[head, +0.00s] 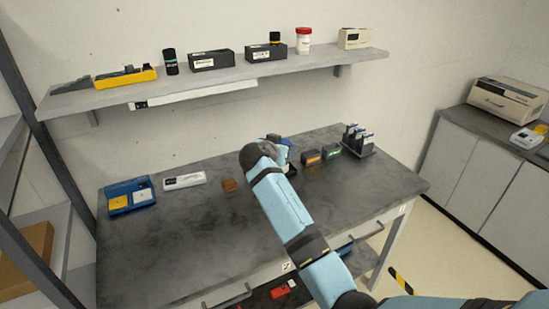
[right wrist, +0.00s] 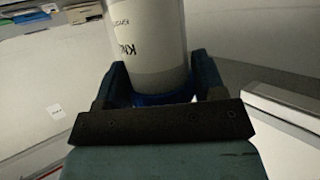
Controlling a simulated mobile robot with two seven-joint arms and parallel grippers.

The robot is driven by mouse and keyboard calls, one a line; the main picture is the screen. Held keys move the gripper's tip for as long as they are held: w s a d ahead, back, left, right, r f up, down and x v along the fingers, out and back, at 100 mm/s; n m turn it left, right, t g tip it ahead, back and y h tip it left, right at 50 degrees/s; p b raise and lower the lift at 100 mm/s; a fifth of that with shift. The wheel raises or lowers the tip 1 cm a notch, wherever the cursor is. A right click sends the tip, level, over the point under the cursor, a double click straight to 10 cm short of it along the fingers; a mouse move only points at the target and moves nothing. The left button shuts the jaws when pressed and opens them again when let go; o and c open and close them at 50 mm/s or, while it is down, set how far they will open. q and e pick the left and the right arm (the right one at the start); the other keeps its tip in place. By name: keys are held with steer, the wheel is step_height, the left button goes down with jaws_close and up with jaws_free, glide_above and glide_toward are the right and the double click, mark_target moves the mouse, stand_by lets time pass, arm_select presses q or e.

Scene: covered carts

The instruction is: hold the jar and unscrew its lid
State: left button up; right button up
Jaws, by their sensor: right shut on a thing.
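In the right wrist view, a white cylindrical jar (right wrist: 150,35) with dark lettering stands between the fingers of my right gripper (right wrist: 160,75). The lettering appears upside down. A blue band (right wrist: 162,98), possibly the lid, is at the jar's end nearest the palm. The gripper is shut on the jar, with one finger on each side. The far end of the jar is cut off by the frame. In the head view my right arm reaches over the bench and hides most of the gripper and the jar. My left gripper is not in view.
A shelf (head: 215,79) above holds boxes and a white red-capped container (head: 303,42). The bench's front left is clear.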

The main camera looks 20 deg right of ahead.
steer(key=shift+r, duration=0.6)
steer(key=shift+o, duration=1.4)
steer(key=shift+d, duration=0.1)
steer(key=c, duration=0.6)
steer(key=shift+s+d+f, duration=0.15)
steer(key=shift+s+f, duration=0.1)
steer(key=shift+s, duration=0.05)
steer(key=s+a+f+n+t+y, duration=0.1)
steer(key=s+a+n+y, duration=0.1)
steer(key=s, duration=0.6)
steer(key=s+a+f+n+t+y, duration=0.2)
steer(key=s+a+n+y, duration=0.1)
steer(key=s, duration=0.6)
steer(key=s+a+f+n+t+y, duration=0.1)
steer(key=s+a+n+y, duration=0.2)
steer(key=s, duration=0.6)
steer(key=shift+s+a+f+n+t+y, duration=0.1)
steer(key=shift+f+n+t+y, duration=0.1)
steer(key=shift+n+y, duration=0.3)
steer(key=shift+s+a+f+n+t+y, duration=0.1)
steer(key=shift+f+n+y, duration=0.1)
steer(key=shift+n+y, duration=0.3)
